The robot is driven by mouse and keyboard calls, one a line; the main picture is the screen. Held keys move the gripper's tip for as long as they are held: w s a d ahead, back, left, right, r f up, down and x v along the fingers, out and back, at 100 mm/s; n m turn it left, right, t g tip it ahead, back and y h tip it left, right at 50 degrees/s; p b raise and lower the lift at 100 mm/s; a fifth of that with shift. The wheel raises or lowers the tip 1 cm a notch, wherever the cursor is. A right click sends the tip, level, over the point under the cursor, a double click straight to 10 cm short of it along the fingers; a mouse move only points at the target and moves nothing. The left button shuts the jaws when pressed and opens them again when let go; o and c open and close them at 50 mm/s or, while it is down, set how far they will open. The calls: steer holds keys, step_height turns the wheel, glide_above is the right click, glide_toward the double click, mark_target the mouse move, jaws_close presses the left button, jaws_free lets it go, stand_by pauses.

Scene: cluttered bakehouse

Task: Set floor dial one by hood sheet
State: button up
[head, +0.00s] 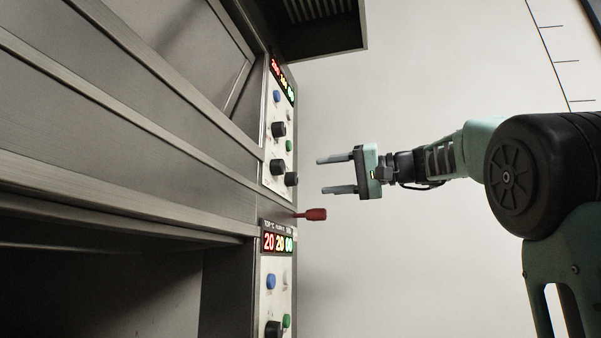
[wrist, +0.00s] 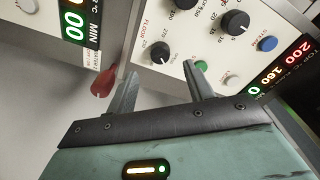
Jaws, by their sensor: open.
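My gripper (head: 320,175) is open and empty, its two fingers reaching left toward the upper oven control panel (head: 269,150). The black dial labelled FLOOR (wrist: 160,52) is at the low end of that panel, in line with the gap between my fingertips (wrist: 163,70). In the head view this dial (head: 291,180) stands a short gap from the fingers, apart from them. The upper panel's lit display (wrist: 283,67) shows red, yellow and green digits. The hood (head: 322,35) juts out above; no sheet on it is visible.
A red-handled lever (head: 316,214) sticks out between the panels, close beside one finger; it also shows in the wrist view (wrist: 104,82). Other dials (wrist: 234,22) and a blue button (wrist: 267,43) are nearby. A lower panel has its own display (head: 279,243). Space before the wall is clear.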

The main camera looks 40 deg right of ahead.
mark_target(296, 179)
steer(key=p+x, duration=0.2)
steer(key=x, duration=0.4)
steer(key=shift+r, duration=0.1)
steer(key=shift+w+a, duration=0.45)
steer(key=shift+w, duration=0.1)
steer(key=c, duration=1)
